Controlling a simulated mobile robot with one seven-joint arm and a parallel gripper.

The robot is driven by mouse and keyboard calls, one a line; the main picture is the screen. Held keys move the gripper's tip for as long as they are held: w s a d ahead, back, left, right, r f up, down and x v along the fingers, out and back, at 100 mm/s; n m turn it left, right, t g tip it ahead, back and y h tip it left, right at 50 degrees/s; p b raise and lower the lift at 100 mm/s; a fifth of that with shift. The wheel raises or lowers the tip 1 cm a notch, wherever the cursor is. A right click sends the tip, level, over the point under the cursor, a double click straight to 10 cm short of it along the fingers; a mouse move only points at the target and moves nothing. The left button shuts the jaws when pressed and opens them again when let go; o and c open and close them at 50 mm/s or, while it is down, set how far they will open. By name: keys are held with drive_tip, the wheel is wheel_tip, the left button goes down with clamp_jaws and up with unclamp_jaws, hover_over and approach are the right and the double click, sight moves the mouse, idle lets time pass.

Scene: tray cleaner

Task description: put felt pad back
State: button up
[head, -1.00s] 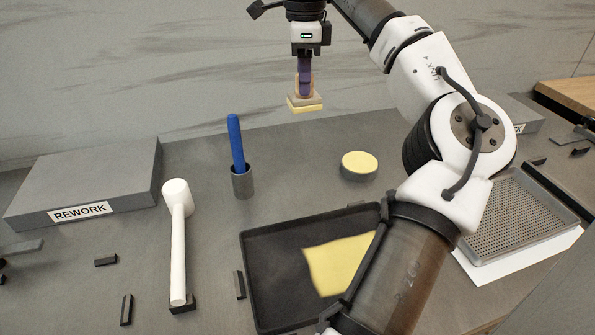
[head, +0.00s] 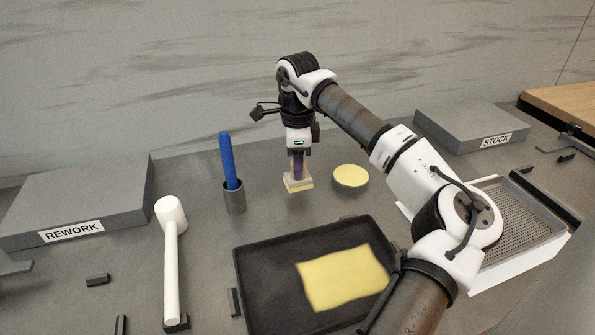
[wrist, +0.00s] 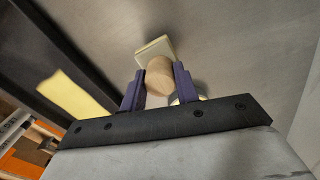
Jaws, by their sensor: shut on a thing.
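My gripper (head: 298,168) is shut on the round wooden handle (wrist: 159,76) of the felt pad (head: 298,185). The pad has a pale square block with a yellowish layer beneath. It is upright and low over the grey worktop, between the blue-handled tool and the round yellow-topped dish; I cannot tell if it touches. In the wrist view the pad (wrist: 154,46) shows beyond the handle, between my purple fingers.
The blue-handled tool (head: 230,160) stands in a grey cup (head: 234,198) at left. The yellow-topped dish (head: 350,178) is close at right. In front lies a black tray (head: 265,285) with a yellow sheet (head: 342,277). A white mallet (head: 171,260) lies farther left.

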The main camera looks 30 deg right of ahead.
drive_tip(key=shift+f, duration=1.55)
drive_tip(key=shift+f, duration=0.1)
drive_tip(key=o, duration=0.9)
wheel_tip(320, 180, up, 12)
drive_tip(key=shift+r+b, duration=0.15)
drive_tip(key=shift+b, duration=0.35)
